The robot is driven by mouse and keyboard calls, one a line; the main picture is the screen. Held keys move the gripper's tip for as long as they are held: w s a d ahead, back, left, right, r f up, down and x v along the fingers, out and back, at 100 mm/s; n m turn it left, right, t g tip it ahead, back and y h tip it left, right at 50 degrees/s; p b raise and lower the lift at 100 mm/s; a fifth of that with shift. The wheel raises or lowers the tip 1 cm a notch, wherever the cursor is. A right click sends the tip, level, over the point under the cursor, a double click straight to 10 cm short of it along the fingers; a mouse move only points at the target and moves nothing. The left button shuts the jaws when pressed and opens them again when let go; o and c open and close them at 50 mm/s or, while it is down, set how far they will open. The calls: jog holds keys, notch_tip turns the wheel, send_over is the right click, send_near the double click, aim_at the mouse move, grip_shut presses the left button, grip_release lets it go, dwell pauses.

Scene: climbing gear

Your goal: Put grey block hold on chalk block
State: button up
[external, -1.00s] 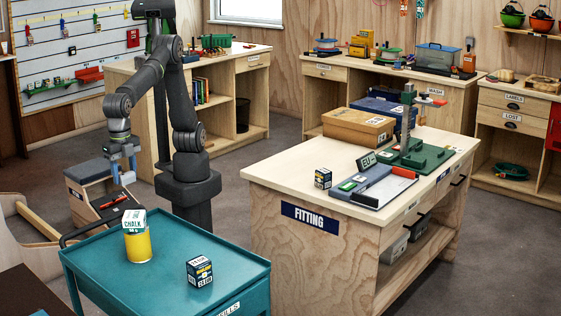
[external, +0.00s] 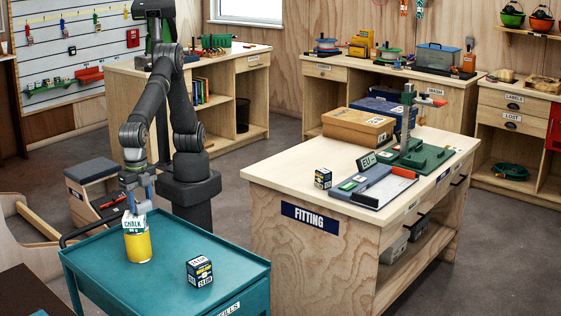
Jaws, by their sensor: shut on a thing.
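The chalk block (external: 133,224), white with green "CHALK" lettering, sits on top of a yellow cylinder (external: 138,247) on the teal cart. My gripper (external: 139,203) points down right over the chalk block. It is shut on a small blue-grey piece, which looks like the grey block hold (external: 140,208). The fingers hide much of the hold and the back of the chalk block's top. I cannot tell whether the hold touches the chalk block or is just above it.
The teal cart's top (external: 190,237) also carries a dark blue and white box (external: 200,271) to the right, with free room between. The cart's dark handle (external: 85,228) is at the left. The fitting bench (external: 280,185) stands to the right.

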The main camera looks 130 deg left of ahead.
jog(key=shift+f, duration=0.1)
jog(key=o, duration=1)
jog(key=shift+c, duration=0.2)
notch_tip(320, 180, up, 12)
notch_tip(320, 180, down, 12)
jog(key=shift+r, duration=1.9)
jog(key=shift+f, duration=0.1)
